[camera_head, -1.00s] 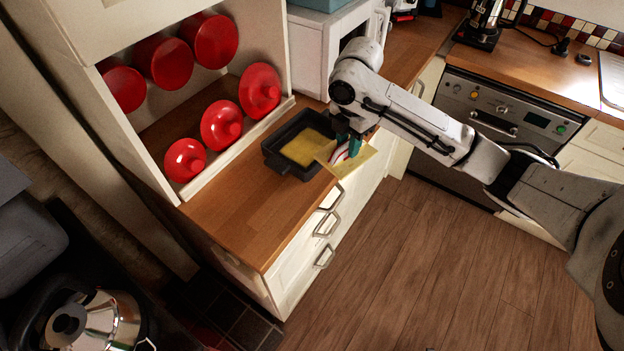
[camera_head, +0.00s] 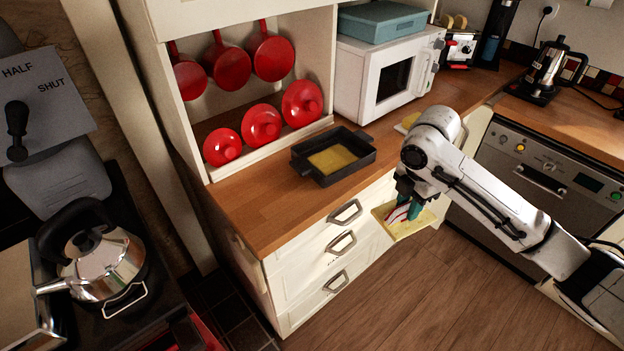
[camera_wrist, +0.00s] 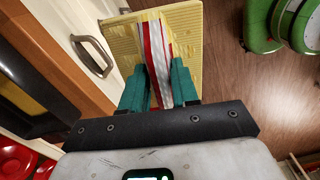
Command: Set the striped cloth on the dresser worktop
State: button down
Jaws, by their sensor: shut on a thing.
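The striped cloth (camera_head: 397,213) shows red and white stripes, with a yellow waffle-textured sheet (camera_wrist: 118,40) around them; I cannot tell whether the two are one piece. My gripper (camera_head: 407,204) is shut on the striped part, which stands between its teal fingers in the wrist view (camera_wrist: 158,75). In the head view the cloth hangs in front of the drawers, right of the black pan and apart from the worktop. The dresser worktop (camera_head: 262,212) is brown wood, with a bare stretch at its front left.
A black roasting pan (camera_head: 308,170) with a yellow inside stands on the worktop. Red lids (camera_head: 261,126) lean at the back under hanging red pans (camera_head: 272,57). A white microwave (camera_head: 372,88) stands at the right. Drawer handles (camera_head: 345,212) jut out below the front edge.

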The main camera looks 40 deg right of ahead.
aim_at(273, 205)
jog(key=l+u, duration=0.15)
jog(key=u, duration=1.05)
jog(key=l+u, duration=0.3)
jog(key=l, duration=0.15)
jog(key=l+u, duration=0.35)
jog(key=k+l+u, duration=0.1)
jog(key=l+u, duration=0.2)
jog(key=l, duration=0.25)
jog(key=k+l+u, duration=0.15)
jog(key=l+u, duration=0.15)
jog(key=l, duration=0.15)
jog(key=k+l+u, duration=0.15)
jog(key=l+u, duration=0.15)
jog(key=k+l, duration=0.2)
jog(key=l, duration=0.25)
jog(key=k+l, duration=0.25)
jog(key=l, duration=0.15)
jog(key=k+l+u, duration=0.1)
jog(key=l, duration=0.35)
jog(key=k+l, duration=0.35)
jog(key=l, duration=0.1)
